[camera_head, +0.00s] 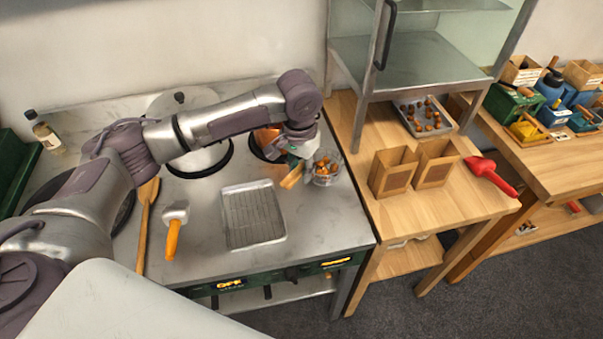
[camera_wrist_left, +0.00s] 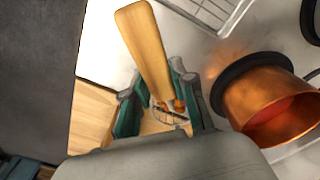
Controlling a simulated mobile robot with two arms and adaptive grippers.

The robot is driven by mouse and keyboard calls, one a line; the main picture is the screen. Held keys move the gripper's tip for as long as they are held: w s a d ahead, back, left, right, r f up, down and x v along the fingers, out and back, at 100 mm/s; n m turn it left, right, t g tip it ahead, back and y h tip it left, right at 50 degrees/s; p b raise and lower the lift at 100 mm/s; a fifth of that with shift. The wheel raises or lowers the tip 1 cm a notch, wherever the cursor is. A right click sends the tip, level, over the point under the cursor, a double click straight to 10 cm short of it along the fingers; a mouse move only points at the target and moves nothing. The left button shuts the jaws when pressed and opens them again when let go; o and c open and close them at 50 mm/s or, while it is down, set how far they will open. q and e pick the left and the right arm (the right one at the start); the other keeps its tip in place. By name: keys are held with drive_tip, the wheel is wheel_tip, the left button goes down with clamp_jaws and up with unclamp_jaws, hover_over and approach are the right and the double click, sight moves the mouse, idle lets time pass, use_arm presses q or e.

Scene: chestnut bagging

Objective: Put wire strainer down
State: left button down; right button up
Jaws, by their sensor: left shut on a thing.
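The wire strainer has a wooden handle (camera_head: 290,179) and a round wire basket (camera_head: 326,175) with brown chestnuts in it. It is at the right end of the stove top. My left gripper (camera_head: 303,160) is shut on the handle. In the left wrist view the light wooden handle (camera_wrist_left: 146,45) passes between the fingers of my left gripper (camera_wrist_left: 158,100). Part of the wire mesh and some chestnuts show below it, mostly hidden by the gripper. I cannot tell whether the basket touches the surface. My right gripper is not in view.
A copper pot (camera_wrist_left: 262,112) stands close behind my gripper. A wire rack tray (camera_head: 254,214) lies in the middle of the stove. The stove's front right corner is clear.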

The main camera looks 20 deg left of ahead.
use_arm(q)
drive_tip(key=shift+f, duration=1.2)
drive_tip(key=c, duration=0.9)
unclamp_jaws()
drive_tip(key=shift+f, duration=0.15)
drive_tip(key=shift+c, duration=0.2)
drive_tip(key=shift+r, duration=0.2)
drive_tip(key=r+b, duration=0.1)
drive_tip(key=r, duration=0.5)
drive_tip(key=r+b, duration=0.1)
drive_tip(key=r, duration=0.5)
drive_tip(key=shift+s, duration=0.2)
drive_tip(key=shift+f, duration=0.1)
